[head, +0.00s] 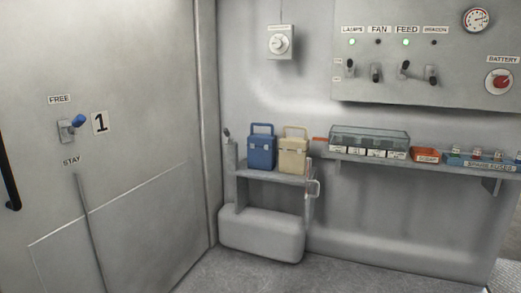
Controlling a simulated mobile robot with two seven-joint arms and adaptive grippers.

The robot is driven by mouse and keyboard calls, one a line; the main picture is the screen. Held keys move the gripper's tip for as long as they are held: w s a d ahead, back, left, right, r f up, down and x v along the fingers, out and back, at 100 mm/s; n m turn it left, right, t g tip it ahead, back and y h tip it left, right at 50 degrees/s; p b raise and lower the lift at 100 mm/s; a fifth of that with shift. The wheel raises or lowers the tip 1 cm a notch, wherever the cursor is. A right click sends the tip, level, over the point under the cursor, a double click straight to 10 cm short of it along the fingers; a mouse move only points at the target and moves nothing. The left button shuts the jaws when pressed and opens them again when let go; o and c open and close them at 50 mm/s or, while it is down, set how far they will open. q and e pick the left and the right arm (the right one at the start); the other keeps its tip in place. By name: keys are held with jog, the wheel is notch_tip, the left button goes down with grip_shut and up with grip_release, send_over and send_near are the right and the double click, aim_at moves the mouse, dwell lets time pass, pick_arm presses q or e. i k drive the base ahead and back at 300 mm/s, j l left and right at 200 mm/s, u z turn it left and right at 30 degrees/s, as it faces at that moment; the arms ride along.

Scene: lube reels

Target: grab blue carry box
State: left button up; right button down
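The blue carry box (262,151) stands upright on a small grey shelf stand (268,174) against the back wall, near the middle of the head view. Its handle is raised above its lid. A cream carry box (293,154) of like shape stands close on its right, also with a raised handle. Neither of my grippers shows in the head view, so their positions and states cannot be seen.
A grey door (120,210) with a blue-tipped lever (78,121) fills the left. A wall shelf (400,160) on the right holds a clear-lidded case (368,140) and an orange bin (425,155). A switch panel (425,85) hangs above. Bare floor (250,276) lies in front.

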aim_at(262, 148)
jog(key=i+j, duration=0.2)
jog(key=i, duration=0.3)
jog(key=i+j, duration=0.15)
jog(key=i, duration=0.35)
jog(key=i+j+z, duration=0.1)
jog(key=i, duration=0.4)
jog(key=j, duration=0.1)
